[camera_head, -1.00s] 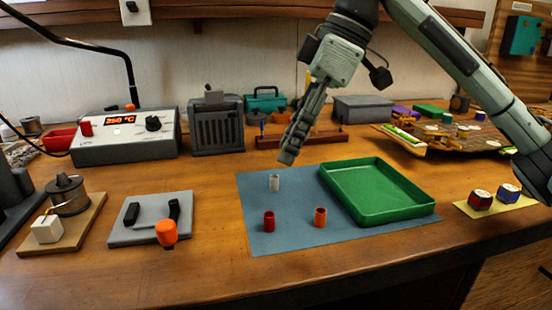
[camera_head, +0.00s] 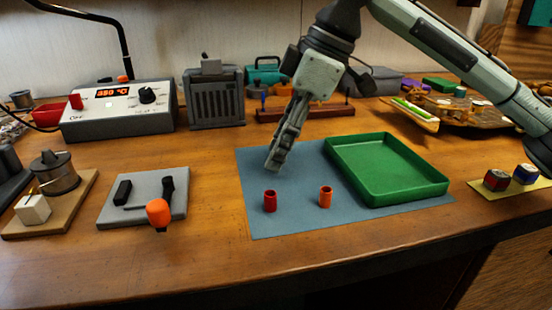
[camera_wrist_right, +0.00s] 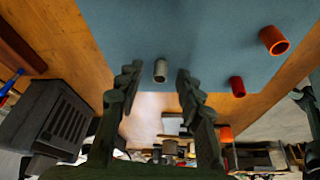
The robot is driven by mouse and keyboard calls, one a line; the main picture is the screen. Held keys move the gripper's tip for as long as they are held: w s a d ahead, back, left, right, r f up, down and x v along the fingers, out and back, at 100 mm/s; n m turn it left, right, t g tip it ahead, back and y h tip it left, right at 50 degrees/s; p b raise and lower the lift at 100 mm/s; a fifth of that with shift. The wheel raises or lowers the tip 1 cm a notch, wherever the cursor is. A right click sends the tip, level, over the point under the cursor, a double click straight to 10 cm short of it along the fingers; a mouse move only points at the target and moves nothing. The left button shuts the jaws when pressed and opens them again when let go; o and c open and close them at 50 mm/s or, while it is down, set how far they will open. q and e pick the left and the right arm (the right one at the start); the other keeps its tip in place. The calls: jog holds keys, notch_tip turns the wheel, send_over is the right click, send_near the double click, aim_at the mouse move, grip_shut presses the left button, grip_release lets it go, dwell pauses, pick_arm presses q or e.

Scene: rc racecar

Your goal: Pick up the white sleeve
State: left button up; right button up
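The white sleeve (camera_wrist_right: 160,70) shows in the right wrist view as a small pale upright tube on the blue-grey mat (camera_wrist_right: 200,25). It sits between the two fingers of my right gripper (camera_wrist_right: 157,79), with a gap on each side. In the head view the sleeve is hidden behind my right gripper (camera_head: 274,166), which points down at the mat's back left part. The right gripper is open and not closed on anything. I do not see my left gripper in the head view.
A red sleeve (camera_head: 270,201) and an orange sleeve (camera_head: 325,197) stand in front of the gripper on the mat (camera_head: 300,222). A green tray (camera_head: 385,199) lies to the right. A grey ribbed box (camera_head: 215,98) and a soldering station (camera_head: 118,112) stand behind and left.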

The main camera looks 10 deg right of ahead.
jog(key=shift+c, duration=0.5)
jog(key=c, duration=0.6)
jog(key=shift+c, duration=0.2)
